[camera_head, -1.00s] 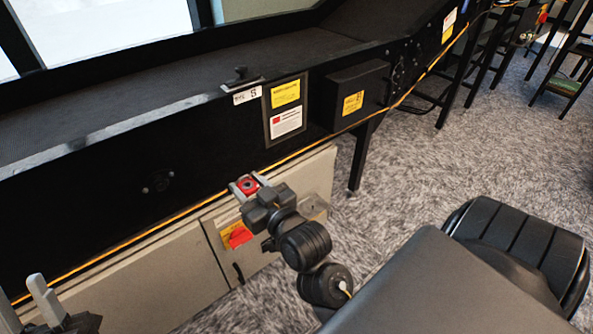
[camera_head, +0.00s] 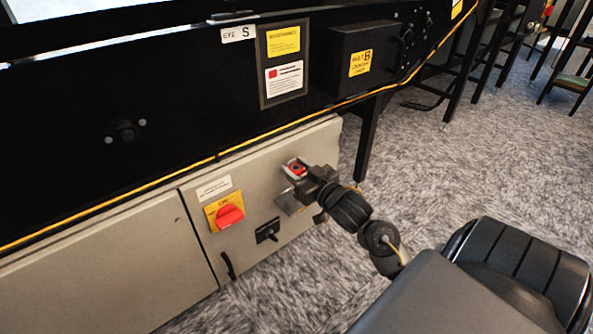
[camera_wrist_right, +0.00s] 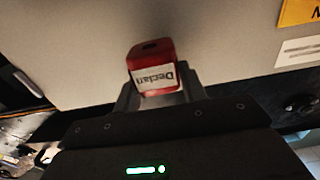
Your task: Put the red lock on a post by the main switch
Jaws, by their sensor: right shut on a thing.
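The red lock (camera_head: 297,168) is between the fingers of my right gripper (camera_head: 297,176), which is shut on it. In the right wrist view the lock (camera_wrist_right: 151,68) is a red block with a white label reading "Declan", upside down, held between the fingertips (camera_wrist_right: 153,92). The main switch (camera_head: 229,215) is a red knob on a yellow plate marked ON, on the grey cabinet front. A small dark fitting (camera_head: 267,231) sits right of and below the switch; I cannot tell whether it is a post. My right gripper is to the right of the switch and higher.
The grey cabinet (camera_head: 120,260) runs under the black conveyor side (camera_head: 60,140). A yellow cable (camera_head: 150,192) runs along its top edge. A black box (camera_head: 367,55) and a framed notice (camera_head: 284,62) are above.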

